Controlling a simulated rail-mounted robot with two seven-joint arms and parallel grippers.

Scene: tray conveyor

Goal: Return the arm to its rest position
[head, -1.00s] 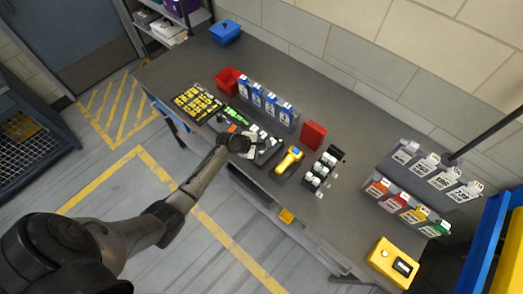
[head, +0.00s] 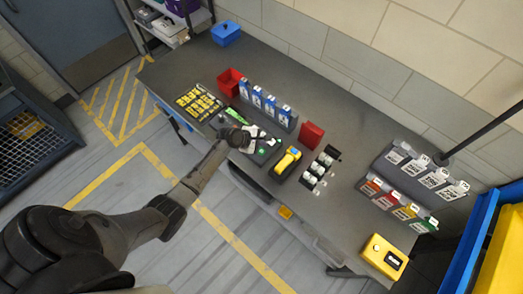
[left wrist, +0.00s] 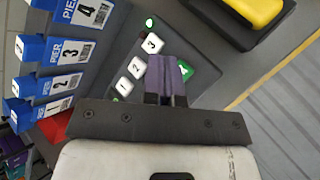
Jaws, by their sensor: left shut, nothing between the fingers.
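My left arm comes in from the lower left in the head view. Its gripper (head: 248,141) is over the near side of the workbench (head: 345,112), above the dark button panel (head: 262,153). In the left wrist view, the two purple-padded fingers (left wrist: 167,78) are together with nothing between them. They overlap the panel, which has white numbered buttons (left wrist: 136,67) and a green button (left wrist: 186,72) partly hidden by the fingers. I cannot tell whether the fingertips touch the panel. My right gripper is in neither view.
Blue PIER bins (head: 266,104) stand behind the panel. A yellow-and-black device (head: 287,162) and a black rack (head: 319,170) lie to its right. A yellow-marked tray (head: 199,102) is to its left.

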